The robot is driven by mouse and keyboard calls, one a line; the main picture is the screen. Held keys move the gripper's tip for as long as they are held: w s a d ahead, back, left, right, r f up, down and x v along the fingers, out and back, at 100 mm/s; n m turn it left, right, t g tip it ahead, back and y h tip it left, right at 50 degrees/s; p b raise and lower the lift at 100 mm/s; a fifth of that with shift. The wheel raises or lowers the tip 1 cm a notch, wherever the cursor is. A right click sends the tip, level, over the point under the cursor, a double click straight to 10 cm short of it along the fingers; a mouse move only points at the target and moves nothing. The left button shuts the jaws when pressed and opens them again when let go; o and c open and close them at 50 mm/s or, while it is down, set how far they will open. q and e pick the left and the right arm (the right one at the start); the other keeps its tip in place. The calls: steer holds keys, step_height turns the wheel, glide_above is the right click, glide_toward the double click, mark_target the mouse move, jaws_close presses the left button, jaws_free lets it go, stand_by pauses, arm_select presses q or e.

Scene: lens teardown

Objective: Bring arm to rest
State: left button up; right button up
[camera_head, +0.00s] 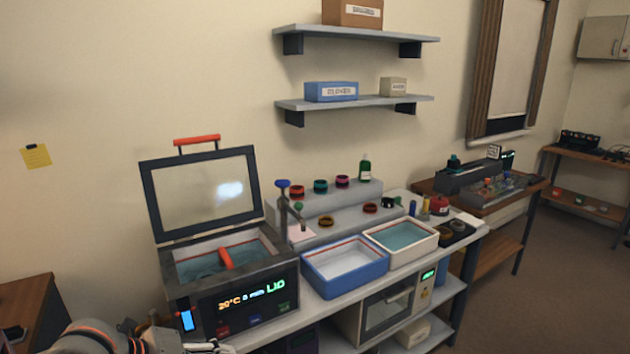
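My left arm comes in at the bottom left corner, with its gripper (200,347) at the lower picture edge, in front of the ultrasonic-style bath unit (243,305). The fingers are small and partly cut off by the frame, so I cannot tell whether they are open or shut or hold anything. My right arm and gripper are not in view. The bath unit's framed lid (205,195) stands open with a red handle on top. A red-orange object (226,258) sticks up from the liquid inside. The unit's display is lit.
A blue-walled tray (345,284) and a cream tray (412,262) with liquid stand on the bench (335,304). Behind them a stepped grey stand (325,198) holds several coloured rings and a green bottle (365,167). A brown table (28,308) is at the left.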

arm_select(q)
steer(key=s+d+f+n+t, duration=0.1)
steer(key=s+f+n+t, duration=0.1)
steer(key=f+n, duration=0.5)
steer(key=s+d+f+n+t, duration=0.1)
steer(key=d+f+n, duration=0.1)
steer(key=f+n, duration=0.45)
steer(key=s+a+f+n+t+y, duration=0.1)
steer(key=s+a+f+n+y, duration=0.2)
steer(key=s+f+n, duration=0.9)
steer(key=shift+s+a+y, duration=0.4)
steer(key=shift+s+a, duration=0.25)
steer(key=shift+s, duration=0.55)
